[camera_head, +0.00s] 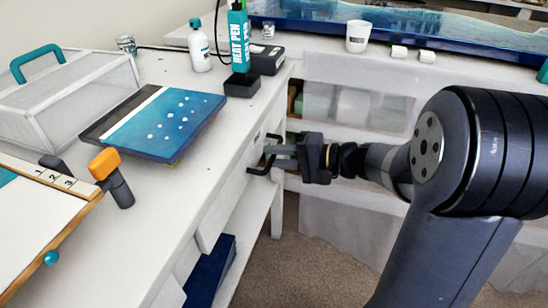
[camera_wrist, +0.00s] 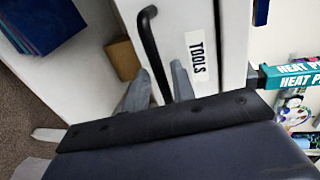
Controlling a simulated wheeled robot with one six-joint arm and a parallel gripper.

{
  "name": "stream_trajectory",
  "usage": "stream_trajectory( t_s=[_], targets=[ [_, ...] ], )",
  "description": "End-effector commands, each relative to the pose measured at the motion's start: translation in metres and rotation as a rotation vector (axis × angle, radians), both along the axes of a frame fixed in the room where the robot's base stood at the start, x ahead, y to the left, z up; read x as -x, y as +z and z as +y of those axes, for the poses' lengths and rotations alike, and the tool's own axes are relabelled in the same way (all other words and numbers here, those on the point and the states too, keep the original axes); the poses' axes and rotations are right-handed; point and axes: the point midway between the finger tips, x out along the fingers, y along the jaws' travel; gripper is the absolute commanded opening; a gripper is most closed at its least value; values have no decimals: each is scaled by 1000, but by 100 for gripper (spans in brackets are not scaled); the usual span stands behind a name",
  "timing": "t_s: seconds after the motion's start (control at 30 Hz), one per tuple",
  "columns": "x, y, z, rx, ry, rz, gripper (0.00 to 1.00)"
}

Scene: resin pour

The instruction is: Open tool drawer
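The tool drawer's white front (camera_wrist: 222,30) carries a TOOLS label (camera_wrist: 195,50) in the wrist view. Its black bar handle (camera_wrist: 149,35) runs down between the two grey fingers of my gripper (camera_wrist: 160,80). The fingers stand on either side of the bar, with narrow gaps seeming to show; the contact itself is not clear. In the head view, my gripper (camera_head: 282,151) reaches from the right to the handle (camera_head: 258,171) on the bench's front. The drawer looks shut, its front about flush with the bench.
The white bench (camera_head: 215,145) holds a blue resin panel (camera_head: 165,122), a mesh cover (camera_head: 70,95), an orange-topped tool (camera_head: 104,163) and a heat pen box (camera_head: 239,40). Dark blue items (camera_head: 212,270) lie on the shelf below. Carpet (camera_head: 300,262) lies clear in front.

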Motion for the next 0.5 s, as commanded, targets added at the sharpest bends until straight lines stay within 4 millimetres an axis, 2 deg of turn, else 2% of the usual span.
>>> stream_trajectory(
  t_s=[0.13, 0.43, 0.5],
  targets=[
    [-2, -1, 8, -1, 1, 0, 25],
    [-3, -2, 9, -1, 0, 0, 25],
    [-3, -2, 9, -1, 0, 0, 19]
  ],
)
